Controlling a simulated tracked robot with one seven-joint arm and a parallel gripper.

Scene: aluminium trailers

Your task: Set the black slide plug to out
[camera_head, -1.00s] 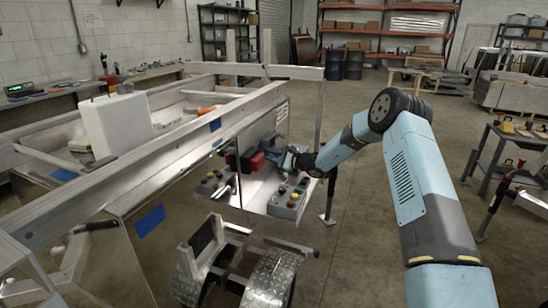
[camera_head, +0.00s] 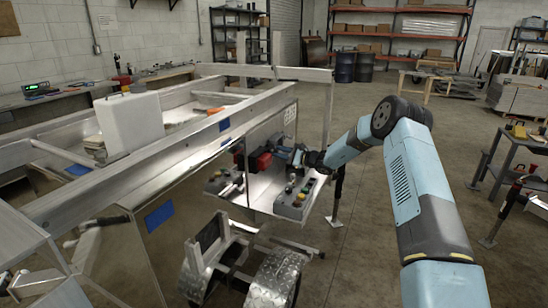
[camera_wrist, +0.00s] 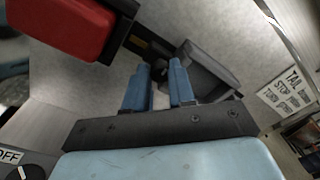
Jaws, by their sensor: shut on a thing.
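My gripper (camera_wrist: 159,82) is in the middle of the wrist view, its two blue fingers close together. A small black piece (camera_wrist: 160,70), which looks like the slide plug, sits between the fingertips. The fingers hide part of it, and I cannot tell its in or out position. A dark grey housing (camera_wrist: 210,78) is just right of the fingers. In the head view my gripper (camera_head: 296,157) reaches into the trailer's side panel area, right of a red box (camera_head: 263,160). The plug is too small to make out there.
The red box also shows large at upper left in the wrist view (camera_wrist: 65,25). A dark knob with an OFF label (camera_wrist: 10,157) is at lower left, a printed sign (camera_wrist: 288,92) at right. A grey button box (camera_head: 292,206) sits below my gripper.

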